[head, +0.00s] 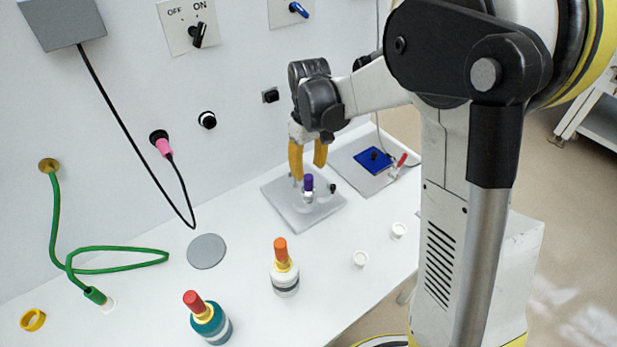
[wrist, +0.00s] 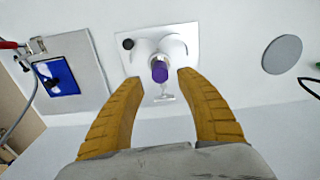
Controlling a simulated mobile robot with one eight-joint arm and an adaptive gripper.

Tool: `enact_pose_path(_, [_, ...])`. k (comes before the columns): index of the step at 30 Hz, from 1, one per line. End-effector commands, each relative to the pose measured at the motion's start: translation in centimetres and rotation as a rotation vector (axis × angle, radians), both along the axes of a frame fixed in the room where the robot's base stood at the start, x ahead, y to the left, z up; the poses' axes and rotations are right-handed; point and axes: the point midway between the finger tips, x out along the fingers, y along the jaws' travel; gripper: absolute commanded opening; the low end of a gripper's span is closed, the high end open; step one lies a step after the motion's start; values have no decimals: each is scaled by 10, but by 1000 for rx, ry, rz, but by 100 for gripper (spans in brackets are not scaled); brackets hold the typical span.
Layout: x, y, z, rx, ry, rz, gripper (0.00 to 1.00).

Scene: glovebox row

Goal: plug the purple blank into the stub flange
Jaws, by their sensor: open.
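The purple blank (head: 308,183) stands upright at a white fitting with a pale metal collar on a light grey square plate (head: 328,211). In the wrist view the purple blank (wrist: 159,74) is in the middle, in front of the white fitting (wrist: 172,48), which looks like the stub flange. I cannot tell how deep the blank sits in it. My gripper (head: 308,172) is open, with its yellow fingers pointing down just above the blank. In the wrist view my gripper's fingers (wrist: 157,80) lie to either side of the blank, with gaps showing. No grip shows.
A second plate with a blue pad (head: 373,161) and a red-handled clamp (head: 401,160) lies behind to the right. Orange-topped (head: 284,275) and red-topped (head: 208,318) bottles stand in front. A grey disc (head: 206,251) and a green hose (head: 120,249) lie left. The wall is close behind.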

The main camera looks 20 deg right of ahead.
Motion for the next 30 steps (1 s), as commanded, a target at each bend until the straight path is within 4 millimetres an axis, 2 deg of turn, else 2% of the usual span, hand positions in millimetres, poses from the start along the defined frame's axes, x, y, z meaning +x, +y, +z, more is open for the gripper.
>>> enact_pose_path(1, [0, 0, 12, 0, 0, 0, 43])
enact_pose_path(6, [0, 0, 46, 0, 0, 0, 43])
enact_pose_path(10, [-1, 0, 62, 0, 0, 0, 43])
enact_pose_path(15, [-1, 0, 70, 0, 0, 0, 43])
enact_pose_path(30, [-5, 0, 73, 0, -10, -6, 43])
